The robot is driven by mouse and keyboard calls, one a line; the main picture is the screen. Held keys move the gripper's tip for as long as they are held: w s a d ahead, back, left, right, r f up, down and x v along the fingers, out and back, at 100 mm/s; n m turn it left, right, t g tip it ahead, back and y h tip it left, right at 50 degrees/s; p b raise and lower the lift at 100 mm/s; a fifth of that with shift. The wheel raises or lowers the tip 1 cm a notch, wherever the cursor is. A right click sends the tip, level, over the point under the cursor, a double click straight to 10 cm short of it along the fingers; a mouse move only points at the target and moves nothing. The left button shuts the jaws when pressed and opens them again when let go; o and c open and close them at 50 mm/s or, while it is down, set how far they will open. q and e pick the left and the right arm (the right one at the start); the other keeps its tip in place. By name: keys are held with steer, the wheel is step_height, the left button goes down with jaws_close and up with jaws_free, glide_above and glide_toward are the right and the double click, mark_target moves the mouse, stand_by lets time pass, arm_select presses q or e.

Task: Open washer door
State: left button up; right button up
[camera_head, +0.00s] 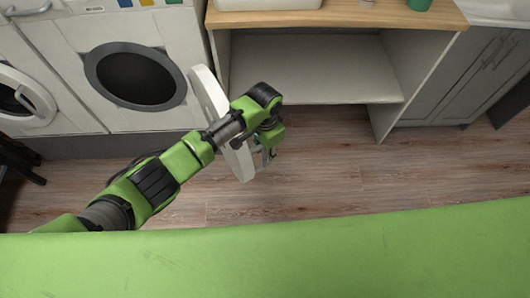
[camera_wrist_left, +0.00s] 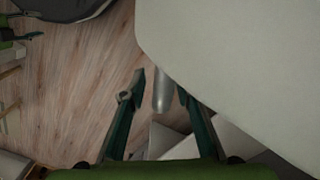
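The white washer (camera_head: 114,28) stands at the upper left with its round, dark opening (camera_head: 137,76) uncovered. Its pale round door (camera_head: 203,88) is swung wide out to the right of the opening and seen nearly edge-on. My left arm crosses in front of the door, and my left gripper (camera_head: 266,158) is beyond the door's right side, small and partly hidden by the wrist. In the left wrist view the fingers (camera_wrist_left: 158,92) are apart, with the door's pale face (camera_wrist_left: 235,60) close on the right. A grey metal piece (camera_wrist_left: 162,92) shows between them; contact is unclear. My right gripper is out of view.
A second front loader (camera_head: 22,98) stands at the left edge beside a dark stool (camera_head: 18,160). A wooden-topped open shelf unit (camera_head: 315,70) and grey cabinet (camera_head: 465,75) stand to the right. The wooden floor (camera_head: 350,175) before them is clear.

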arm_select(q)
step_height(320, 180, up, 11)
steer(key=shift+f, duration=0.1)
stand_by(0.6)
